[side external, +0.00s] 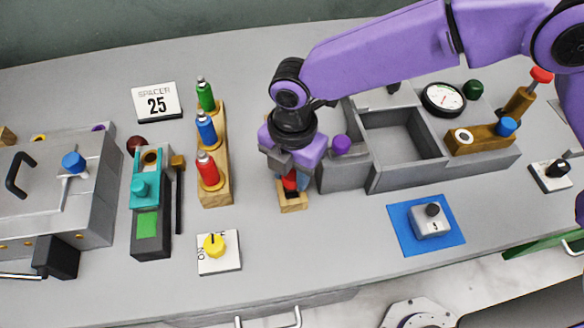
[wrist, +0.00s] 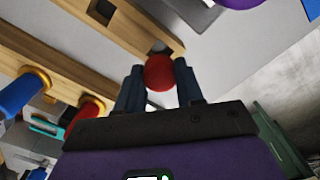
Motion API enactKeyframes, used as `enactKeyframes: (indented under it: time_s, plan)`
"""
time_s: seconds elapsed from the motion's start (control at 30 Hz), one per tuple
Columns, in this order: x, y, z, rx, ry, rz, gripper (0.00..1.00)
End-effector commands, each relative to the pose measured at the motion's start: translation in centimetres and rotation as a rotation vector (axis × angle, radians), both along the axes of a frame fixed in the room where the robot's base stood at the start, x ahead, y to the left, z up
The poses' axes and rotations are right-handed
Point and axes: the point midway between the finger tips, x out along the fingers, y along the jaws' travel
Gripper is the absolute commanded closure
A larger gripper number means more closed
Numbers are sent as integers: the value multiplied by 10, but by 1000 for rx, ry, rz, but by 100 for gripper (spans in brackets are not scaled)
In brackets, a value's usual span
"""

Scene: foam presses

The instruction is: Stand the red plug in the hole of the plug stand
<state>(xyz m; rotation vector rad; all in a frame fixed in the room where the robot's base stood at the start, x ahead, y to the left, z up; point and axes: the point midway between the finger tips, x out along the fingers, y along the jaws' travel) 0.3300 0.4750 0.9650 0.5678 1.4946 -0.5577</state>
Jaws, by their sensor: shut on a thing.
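The red plug (side external: 290,180) is gripped between the dark fingers of my gripper (side external: 287,178), just above the wooden plug stand (side external: 293,208). In the wrist view the plug (wrist: 159,72) shows as a red rounded end between the two fingertips (wrist: 159,82). The stand (wrist: 125,32) lies beyond it, with one dark square hole clear of the plug and another dark opening close beside the plug. My gripper and the plug hide much of the stand in the side view. I cannot tell whether the plug's lower end is inside a hole.
A wooden rack (side external: 216,192) with green, blue and red bottles stands to the left. A grey open-topped bin (side external: 400,135) and grey block (side external: 344,176) stand close on the right. A yellow-knob switch (side external: 214,246) lies front left.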

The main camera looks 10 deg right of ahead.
Motion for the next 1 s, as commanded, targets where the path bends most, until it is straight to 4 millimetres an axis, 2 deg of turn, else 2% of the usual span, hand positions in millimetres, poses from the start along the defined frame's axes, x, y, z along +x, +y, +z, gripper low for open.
enactKeyframes:
  time_s: [1.0]
  plan:
    - [0, 0, -16, -1, 1, 0, 94]
